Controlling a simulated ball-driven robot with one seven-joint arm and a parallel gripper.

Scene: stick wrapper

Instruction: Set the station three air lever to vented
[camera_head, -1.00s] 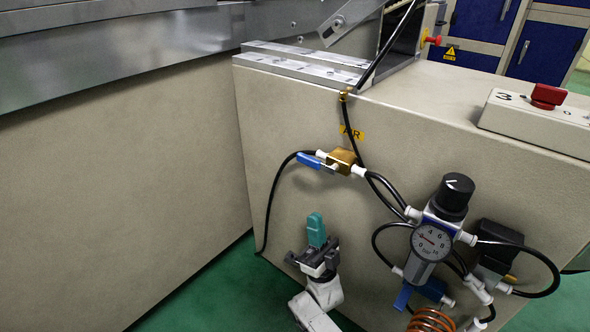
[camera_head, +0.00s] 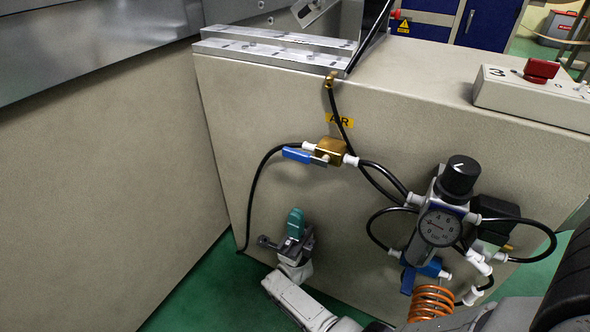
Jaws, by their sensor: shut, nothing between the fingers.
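A brass air valve (camera_head: 331,150) with a blue lever (camera_head: 297,155) is on the beige side panel, below the yellow AIR label (camera_head: 340,121). The lever points left, roughly along the black hose line and tilted slightly. My gripper (camera_head: 296,214) is below the lever, apart from it, with its teal fingers shut and pointing up. It holds nothing. The station box (camera_head: 530,95) at the upper right is marked 3 and has a red knob (camera_head: 541,70).
A regulator with a round gauge (camera_head: 439,227) and black knob (camera_head: 458,178) is right of the valve. Below it are blue fittings (camera_head: 430,266) and an orange coiled hose (camera_head: 432,301). Black hoses loop across the panel. The panel left of the gripper is bare.

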